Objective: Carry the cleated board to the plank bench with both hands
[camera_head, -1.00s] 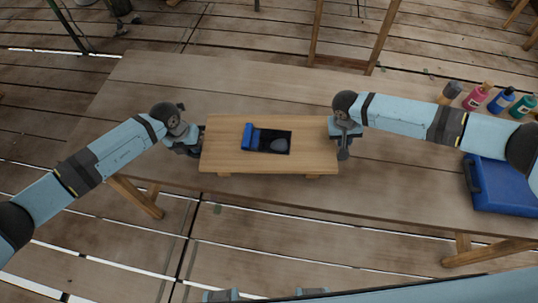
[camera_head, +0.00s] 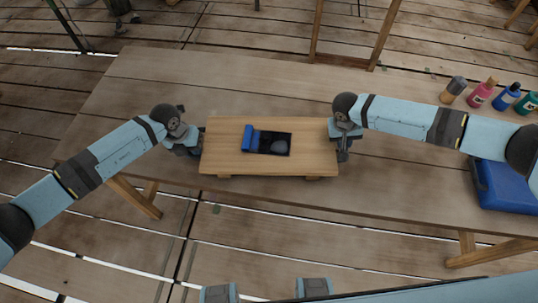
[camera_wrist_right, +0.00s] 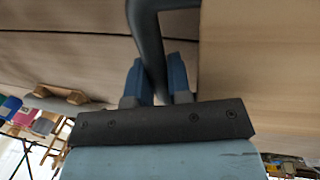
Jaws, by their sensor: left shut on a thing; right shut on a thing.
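The cleated board (camera_head: 310,158) is a pale wooden board with cleats under it, level in the middle of the head view. It appears over the long plank bench (camera_head: 255,75); whether it touches the bench I cannot tell. My left gripper (camera_head: 197,145) is at its left end, its grip partly hidden. My right gripper (camera_head: 336,143) is at its right end. In the right wrist view, my right gripper (camera_wrist_right: 159,82) is shut on a dark bar handle (camera_wrist_right: 148,35) beside the board (camera_wrist_right: 255,45).
A dark tray with a blue roll (camera_head: 248,138) and a grey rounded thing (camera_head: 280,147) sits on the board. A blue case (camera_head: 508,185) and several bottles (camera_head: 482,95) stand on the bench at right. Bare bench top lies behind and left of the board.

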